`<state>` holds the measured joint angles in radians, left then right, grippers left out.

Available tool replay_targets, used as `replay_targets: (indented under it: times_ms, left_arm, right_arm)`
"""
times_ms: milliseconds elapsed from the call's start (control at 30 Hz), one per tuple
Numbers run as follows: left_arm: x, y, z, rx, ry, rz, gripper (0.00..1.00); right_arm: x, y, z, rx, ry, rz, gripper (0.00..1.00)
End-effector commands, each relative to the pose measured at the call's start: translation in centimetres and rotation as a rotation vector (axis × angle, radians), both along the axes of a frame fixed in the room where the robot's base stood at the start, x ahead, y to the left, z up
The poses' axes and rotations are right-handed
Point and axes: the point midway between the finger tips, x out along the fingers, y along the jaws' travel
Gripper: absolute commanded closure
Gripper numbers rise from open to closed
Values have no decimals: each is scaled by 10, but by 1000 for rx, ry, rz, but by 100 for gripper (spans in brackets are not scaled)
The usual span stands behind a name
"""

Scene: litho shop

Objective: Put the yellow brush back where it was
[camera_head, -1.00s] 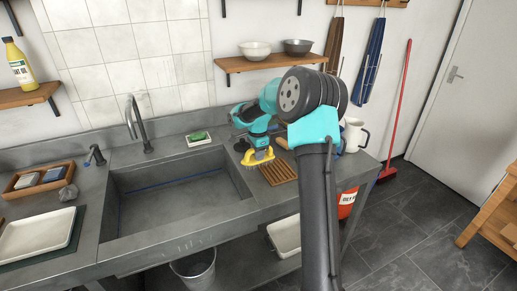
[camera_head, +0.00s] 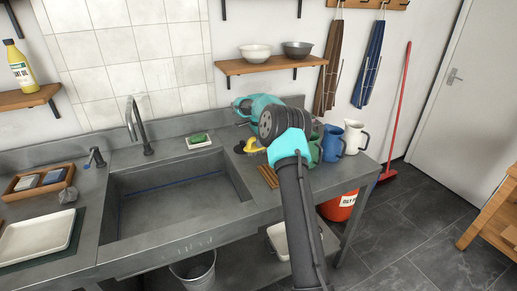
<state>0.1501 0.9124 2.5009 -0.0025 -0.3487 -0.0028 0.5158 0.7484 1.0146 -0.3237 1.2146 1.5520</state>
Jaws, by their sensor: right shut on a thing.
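The yellow brush (camera_head: 252,147) shows as a small yellow piece at the back right of the sink, just left of my right arm's wrist. My right gripper (camera_head: 259,142) is at the brush and shut on it; the wrist hides most of the jaws and part of the brush. Below it, a slatted wooden rack (camera_head: 267,176) lies on the counter, mostly covered by my arm. I cannot tell whether the brush touches the counter. My left gripper is not in view.
A green sponge on a white dish (camera_head: 198,140) sits behind the sink (camera_head: 180,190). A green jug (camera_head: 316,145), a blue jug (camera_head: 333,144) and a white jug (camera_head: 355,137) stand close right of my arm. A shelf with two bowls (camera_head: 270,65) hangs above.

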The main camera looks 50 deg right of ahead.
Motion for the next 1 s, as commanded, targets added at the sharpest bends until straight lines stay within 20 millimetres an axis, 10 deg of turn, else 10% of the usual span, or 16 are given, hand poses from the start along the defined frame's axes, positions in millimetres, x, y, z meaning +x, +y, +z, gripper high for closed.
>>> replay_targets:
  times_ms: [1000]
  left_arm:
    - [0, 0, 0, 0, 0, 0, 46]
  right_arm:
    - [0, 0, -37, 0, 0, 0, 95]
